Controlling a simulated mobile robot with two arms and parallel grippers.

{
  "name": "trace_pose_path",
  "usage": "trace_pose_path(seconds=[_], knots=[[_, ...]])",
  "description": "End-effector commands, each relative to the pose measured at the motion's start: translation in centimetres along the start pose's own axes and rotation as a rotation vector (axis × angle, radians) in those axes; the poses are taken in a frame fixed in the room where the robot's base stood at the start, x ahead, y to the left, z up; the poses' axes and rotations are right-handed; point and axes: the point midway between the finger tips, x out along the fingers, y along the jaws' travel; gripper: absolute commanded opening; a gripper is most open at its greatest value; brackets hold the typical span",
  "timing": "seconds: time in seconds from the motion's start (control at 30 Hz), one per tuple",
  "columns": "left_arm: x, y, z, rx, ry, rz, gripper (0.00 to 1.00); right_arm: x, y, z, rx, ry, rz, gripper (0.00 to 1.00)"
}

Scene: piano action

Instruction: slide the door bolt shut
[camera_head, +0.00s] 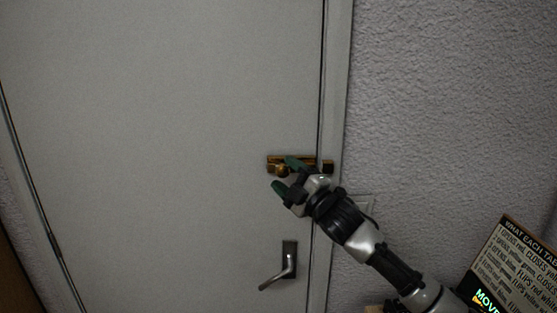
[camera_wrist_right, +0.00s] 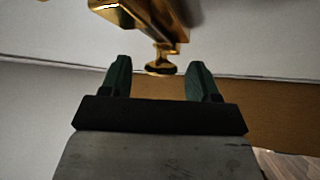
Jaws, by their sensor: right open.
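A brass door bolt (camera_head: 273,160) is mounted on the grey door (camera_head: 180,110) near its right edge, above the door handle. The bolt's brass knob (camera_head: 282,170) sticks out at the left part of the bolt. My right gripper (camera_head: 283,174) is open at the bolt, its green fingertips close to the knob. In the right wrist view the bolt's knob (camera_wrist_right: 161,69) shows between and just beyond the two open green fingers (camera_wrist_right: 160,80). I cannot tell whether either finger touches it. My left gripper is not in view.
A dark lever handle (camera_head: 289,262) sits on the door below the bolt. The door frame (camera_head: 334,80) and a rough grey wall (camera_head: 450,90) lie to the right. A printed sign (camera_head: 515,265) stands at the lower right.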

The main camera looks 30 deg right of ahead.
Motion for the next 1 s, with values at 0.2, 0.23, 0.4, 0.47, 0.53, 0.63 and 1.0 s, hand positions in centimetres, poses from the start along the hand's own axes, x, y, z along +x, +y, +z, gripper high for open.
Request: trace_pose_path(seconds=[0.2, 0.23, 0.4, 0.47, 0.53, 0.63, 1.0], knots=[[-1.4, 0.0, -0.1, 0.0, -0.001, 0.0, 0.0, 2.6, 0.2, 0.0, 0.001, -0.001, 0.0, 0.61], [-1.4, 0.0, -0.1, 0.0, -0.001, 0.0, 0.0, 2.7, 0.1, 0.0, 0.0, -0.001, 0.0, 0.61], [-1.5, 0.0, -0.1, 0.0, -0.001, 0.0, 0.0, 3.0, -0.1, 0.0, 0.0, 0.0, -0.001, 0.61], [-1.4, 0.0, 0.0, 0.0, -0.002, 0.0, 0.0, 3.0, -0.1, 0.0, 0.0, 0.0, -0.001, 0.61], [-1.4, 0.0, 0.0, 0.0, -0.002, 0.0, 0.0, 2.9, -0.1, 0.0, 0.0, 0.0, -0.001, 0.61], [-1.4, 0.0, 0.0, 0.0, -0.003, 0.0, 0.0, 2.9, -0.1, 0.0, 0.0, 0.0, -0.001, 0.51], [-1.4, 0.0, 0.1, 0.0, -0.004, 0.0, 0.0, 2.9, -0.1, 0.0, 0.0, -0.001, -0.001, 0.0]])
